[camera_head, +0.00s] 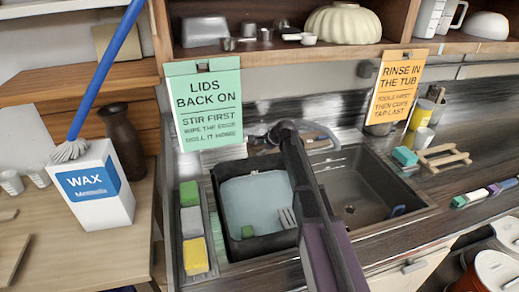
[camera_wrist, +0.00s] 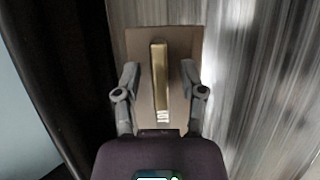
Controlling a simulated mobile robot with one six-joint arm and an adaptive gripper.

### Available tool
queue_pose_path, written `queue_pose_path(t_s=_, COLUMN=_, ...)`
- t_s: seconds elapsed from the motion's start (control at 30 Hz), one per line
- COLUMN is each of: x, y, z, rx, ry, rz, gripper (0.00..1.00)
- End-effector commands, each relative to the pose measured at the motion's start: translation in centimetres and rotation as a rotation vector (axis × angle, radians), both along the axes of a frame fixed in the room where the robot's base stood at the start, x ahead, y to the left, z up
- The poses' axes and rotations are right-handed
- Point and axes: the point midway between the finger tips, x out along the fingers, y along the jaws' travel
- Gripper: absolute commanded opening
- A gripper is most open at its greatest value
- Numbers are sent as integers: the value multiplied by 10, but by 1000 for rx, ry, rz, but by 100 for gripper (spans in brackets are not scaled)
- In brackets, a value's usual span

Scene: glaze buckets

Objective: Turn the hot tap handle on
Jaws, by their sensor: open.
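In the wrist view a brass-coloured bar-shaped handle (camera_wrist: 159,75) lies on a tan plate (camera_wrist: 183,42), with a small pale label at its lower end that I cannot read clearly. My gripper (camera_wrist: 160,80) is open, with one finger on each side of the bar and a visible gap on both sides. In the head view a curved grey tap spout (camera_head: 322,130) shows behind the sink, partly hidden by my arm. The handle is not clear there.
A dark tub (camera_head: 228,250) of pale water stands at the left of the sink, under my arm. The right basin (camera_head: 375,190) is mostly clear. Sponges (camera_head: 194,256) lie on the left rim. Two hanging signs (camera_head: 205,110) (camera_head: 397,85) flank the tap area.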

Motion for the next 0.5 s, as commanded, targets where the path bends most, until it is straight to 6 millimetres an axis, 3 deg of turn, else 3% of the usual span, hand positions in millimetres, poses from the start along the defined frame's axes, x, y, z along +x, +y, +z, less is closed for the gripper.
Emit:
queue_pose_path(t_s=0.03, x=0, y=0, z=0, rx=0, ry=0, rz=0, gripper=53)
queue_pose_path(t_s=0.2, x=0, y=0, z=0, rx=0, ry=0, rz=0, gripper=2)
queue_pose_path(t_s=0.5, x=0, y=0, z=0, rx=-1, ry=0, rz=2, gripper=0)
